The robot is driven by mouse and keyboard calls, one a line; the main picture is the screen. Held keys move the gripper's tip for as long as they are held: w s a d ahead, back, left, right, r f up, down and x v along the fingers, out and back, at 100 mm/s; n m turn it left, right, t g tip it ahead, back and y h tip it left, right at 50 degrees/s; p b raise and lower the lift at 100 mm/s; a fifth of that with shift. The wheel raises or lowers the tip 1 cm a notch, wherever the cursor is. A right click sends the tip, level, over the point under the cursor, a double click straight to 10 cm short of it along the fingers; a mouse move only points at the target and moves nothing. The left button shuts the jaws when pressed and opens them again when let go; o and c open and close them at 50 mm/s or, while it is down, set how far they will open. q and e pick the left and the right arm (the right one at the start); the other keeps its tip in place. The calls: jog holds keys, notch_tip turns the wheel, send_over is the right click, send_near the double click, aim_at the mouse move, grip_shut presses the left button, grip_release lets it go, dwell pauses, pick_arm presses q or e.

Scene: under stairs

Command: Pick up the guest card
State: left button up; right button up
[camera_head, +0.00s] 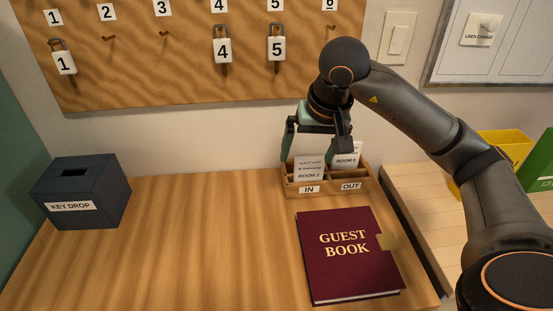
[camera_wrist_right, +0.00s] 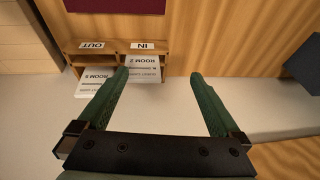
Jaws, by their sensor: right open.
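A white guest card (camera_head: 309,168) reading ROOM 2 stands in the IN compartment of a small wooden card box (camera_head: 330,191). In the wrist view this card (camera_wrist_right: 145,70) shows upside down. A second white card (camera_head: 346,158) stands in the OUT compartment; it also shows in the wrist view (camera_wrist_right: 95,84), left of the first. My right gripper (camera_head: 317,154) is open above and behind the box. In the wrist view its green fingers (camera_wrist_right: 159,75) are spread, with the IN card near the left fingertip and empty space toward the right one. My left gripper is not in view.
A dark red guest book (camera_head: 349,266) lies in front of the box. A dark key drop box (camera_head: 82,191) stands at the left. The desk middle (camera_head: 200,235) is clear.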

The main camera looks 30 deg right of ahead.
aim_at(311, 162)
jog(key=shift+h, duration=0.7)
jog(key=w+d+f, duration=0.1)
jog(key=d+f, duration=0.1)
jog(key=w+d+f+b, duration=0.1)
jog(key=w+d+f, duration=0.1)
jog(key=shift+p+x, duration=0.3)
jog(key=shift+x, duration=2.7)
jog(key=shift+r, duration=0.1)
jog(key=c, duration=1)
